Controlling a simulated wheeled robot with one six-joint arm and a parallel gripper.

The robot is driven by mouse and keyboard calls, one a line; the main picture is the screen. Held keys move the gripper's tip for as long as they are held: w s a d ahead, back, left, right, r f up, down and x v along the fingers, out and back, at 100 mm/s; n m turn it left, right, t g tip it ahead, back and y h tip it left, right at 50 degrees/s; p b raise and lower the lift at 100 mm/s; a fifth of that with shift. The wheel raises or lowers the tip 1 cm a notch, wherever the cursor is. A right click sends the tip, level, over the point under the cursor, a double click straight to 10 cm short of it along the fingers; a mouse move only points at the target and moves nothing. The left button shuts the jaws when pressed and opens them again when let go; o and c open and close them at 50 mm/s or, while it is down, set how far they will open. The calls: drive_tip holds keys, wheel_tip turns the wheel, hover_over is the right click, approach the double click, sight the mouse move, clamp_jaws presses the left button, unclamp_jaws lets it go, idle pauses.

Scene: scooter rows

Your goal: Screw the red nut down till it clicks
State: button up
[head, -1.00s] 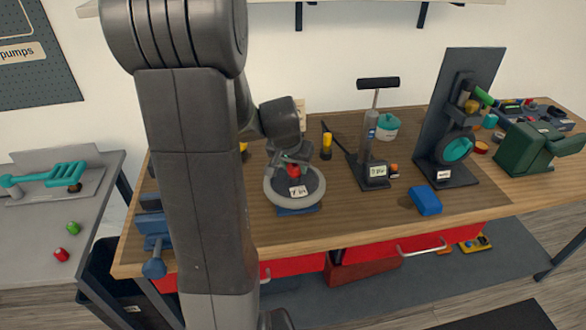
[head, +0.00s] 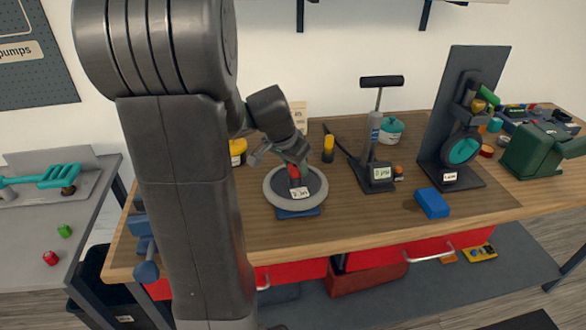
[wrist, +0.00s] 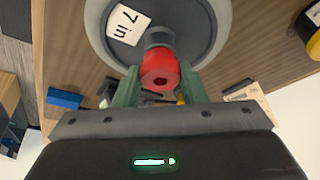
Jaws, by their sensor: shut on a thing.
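The red nut (head: 294,172) is at the middle of a grey-rimmed wheel (head: 271,200) lying flat on the bench. In the head view my gripper (head: 296,163) leans over the wheel. The nut's thread is hidden.
A blue block (head: 432,203), a floor pump (head: 380,140) and an upright wheel stand (head: 460,110) are to the right. A yellow-topped item (head: 328,148) is just behind the wheel. Bench front is clear.

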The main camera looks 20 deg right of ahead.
drive_tip(key=shift+o, duration=0.2)
drive_tip(key=m+b, duration=0.1)
drive_tip(key=m+g+b, duration=0.1)
drive_tip(key=m, duration=0.1)
drive_tip(key=m+g+b, duration=0.1)
drive_tip(key=m, duration=0.1)
drive_tip(key=shift+s+d+f+h, duration=0.1)
drive_tip(key=shift+d+f+h, duration=0.1)
drive_tip(key=shift+d+h, duration=0.1)
drive_tip(key=m+g, duration=0.1)
drive_tip(key=m, duration=0.1)
drive_tip(key=m+g, duration=0.1)
drive_tip(key=m, duration=0.2)
drive_tip(key=shift+s+r+b, duration=0.1)
drive_tip(key=shift+b, duration=0.2)
drive_tip(key=o, duration=0.8)
drive_tip(key=shift+s, duration=0.15)
drive_tip(key=shift+o, duration=1.1)
drive_tip(key=shift+s+r, duration=0.1)
drive_tip(key=shift+s, duration=0.05)
drive_tip(key=shift+w, duration=0.2)
